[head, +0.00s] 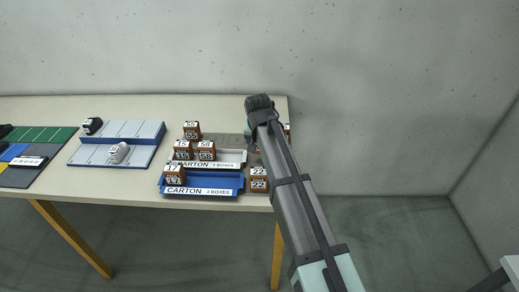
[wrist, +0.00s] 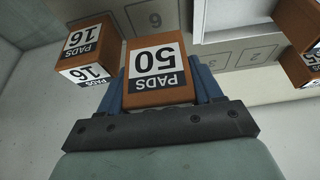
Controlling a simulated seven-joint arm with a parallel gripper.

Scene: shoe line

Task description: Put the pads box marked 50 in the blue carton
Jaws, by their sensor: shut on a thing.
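The pads box marked 50 (wrist: 155,97) is brown with a white label. In the wrist view it sits between the blue fingers of my gripper (wrist: 160,88), which is shut on it. In the head view my arm hides the fingers and this box. The blue carton (head: 233,182) lies at the table's front edge, left of my arm. It is an open tray with a "CARTON 3 BOXES" label, and a brown box (head: 174,174) is at its left end.
A pale carton (head: 236,158) with boxes lies just behind the blue one. One box (head: 191,130) stands behind the cartons, another (head: 259,179) right of the blue carton. In the wrist view a pads box marked 16 (wrist: 85,48) is close left of the held box, near numbered cells (wrist: 155,18).

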